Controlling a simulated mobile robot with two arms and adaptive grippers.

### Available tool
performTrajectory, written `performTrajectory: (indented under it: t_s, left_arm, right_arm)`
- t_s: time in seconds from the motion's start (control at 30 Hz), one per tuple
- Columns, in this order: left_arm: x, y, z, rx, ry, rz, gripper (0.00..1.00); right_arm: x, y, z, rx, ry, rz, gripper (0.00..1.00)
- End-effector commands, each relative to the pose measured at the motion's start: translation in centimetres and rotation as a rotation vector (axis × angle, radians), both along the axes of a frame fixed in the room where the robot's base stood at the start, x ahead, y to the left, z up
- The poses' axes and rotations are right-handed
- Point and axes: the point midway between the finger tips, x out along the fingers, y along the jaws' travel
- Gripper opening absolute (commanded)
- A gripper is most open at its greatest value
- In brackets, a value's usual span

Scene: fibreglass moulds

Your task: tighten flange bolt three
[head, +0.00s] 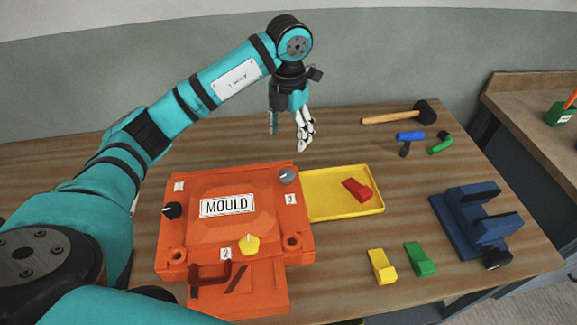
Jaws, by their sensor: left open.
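The orange mould (190,195), with a "MOULD" plate on top, lies on the wooden bench. Flange bolt three (288,176) is a grey round knob with a light pointer mark, at the mould's back right corner above the label 3. Bolt one (172,210) is a black knob at the left by label 1. Bolt two (249,245) is a yellow knob at the front by label 2. My left gripper (290,140) is open and empty, with its fingers pointing down, above and behind bolt three and apart from it. My right gripper is out of view.
A yellow tray (330,209) holding a red tool (357,190) adjoins the mould's right. A mallet (400,114), a blue hammer (410,138) and a green tool (440,144) lie behind. A blue vice (470,215) stands right. Yellow (381,267) and green (420,259) pieces lie in front.

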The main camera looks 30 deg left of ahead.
Motion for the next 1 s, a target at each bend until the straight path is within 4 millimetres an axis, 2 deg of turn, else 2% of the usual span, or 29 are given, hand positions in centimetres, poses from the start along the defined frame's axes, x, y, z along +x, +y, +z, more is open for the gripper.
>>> performTrajectory:
  t_s: [0.03,0.3,0.5,0.7,1.0]
  left_arm:
    - [-0.1,0.1,-0.9,0.001,0.005,0.001,0.66]
    - [-0.2,0.1,-6.8,0.002,0.005,-0.001,0.66]
    - [-0.1,0.1,-10.5,0.001,0.003,-0.001,0.66]
    - [0.0,0.1,-12.5,0.002,-0.001,-0.001,0.66]
    - [0.0,0.1,-12.9,0.002,-0.002,-0.002,0.66]
  right_arm:
    - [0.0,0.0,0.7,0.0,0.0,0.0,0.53]
    - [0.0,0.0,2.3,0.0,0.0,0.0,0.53]
    - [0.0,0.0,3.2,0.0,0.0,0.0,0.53]
    - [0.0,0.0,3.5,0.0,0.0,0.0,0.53]
    - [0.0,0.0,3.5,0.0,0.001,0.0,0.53]
